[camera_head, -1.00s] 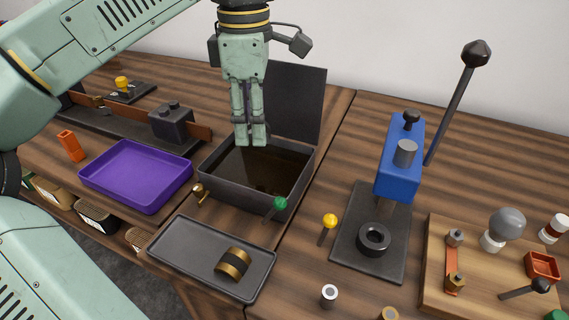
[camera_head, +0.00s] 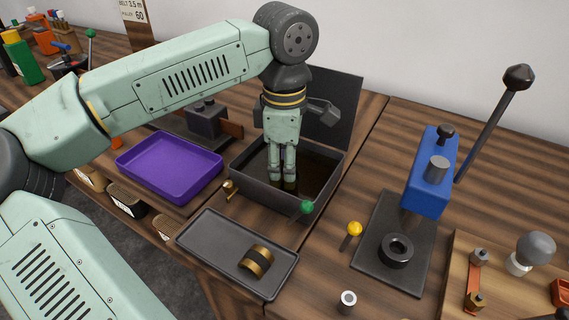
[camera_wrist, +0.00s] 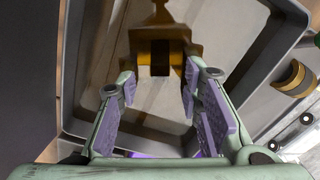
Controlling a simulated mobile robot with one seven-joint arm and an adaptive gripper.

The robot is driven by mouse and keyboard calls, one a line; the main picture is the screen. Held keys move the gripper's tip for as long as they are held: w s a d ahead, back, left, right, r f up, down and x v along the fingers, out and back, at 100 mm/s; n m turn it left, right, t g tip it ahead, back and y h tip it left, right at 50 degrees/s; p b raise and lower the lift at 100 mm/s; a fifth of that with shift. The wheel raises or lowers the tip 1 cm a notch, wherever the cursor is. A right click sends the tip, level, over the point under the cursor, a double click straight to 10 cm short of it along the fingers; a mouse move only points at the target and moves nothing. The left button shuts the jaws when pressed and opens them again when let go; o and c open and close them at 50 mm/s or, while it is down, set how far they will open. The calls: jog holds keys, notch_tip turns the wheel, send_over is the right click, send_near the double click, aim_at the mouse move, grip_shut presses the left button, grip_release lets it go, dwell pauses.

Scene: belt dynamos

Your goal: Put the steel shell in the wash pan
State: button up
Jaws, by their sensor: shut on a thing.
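The wash pan (camera_head: 240,177) is a dark rectangular pan with brown liquid and a raised lid at its back. My gripper (camera_head: 284,184) points straight down inside it, fingertips low at the liquid. In the wrist view my gripper (camera_wrist: 160,75) has its two fingers closed around a small block-like piece (camera_wrist: 155,58), which I take for the steel shell. Its colour is hard to judge, as the fingertips and piece look amber, seemingly through the liquid. The head view mostly hides the piece behind the fingers. I cannot tell if it touches the pan floor.
A grey tray (camera_head: 205,241) in front holds a brass half-round piece with a dark band (camera_head: 257,262). A purple tray (camera_head: 150,178) stands left of the pan. A blue press (camera_head: 426,190) stands to the right.

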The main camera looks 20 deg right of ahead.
jog(key=shift+f, duration=0.1)
jog(key=shift+f, duration=0.15)
jog(key=o, duration=1.2)
jog(key=shift+o, duration=0.2)
notch_tip(320, 180, up, 13)
jog(key=shift+f+b, duration=0.2)
jog(key=shift+b, duration=0.25)
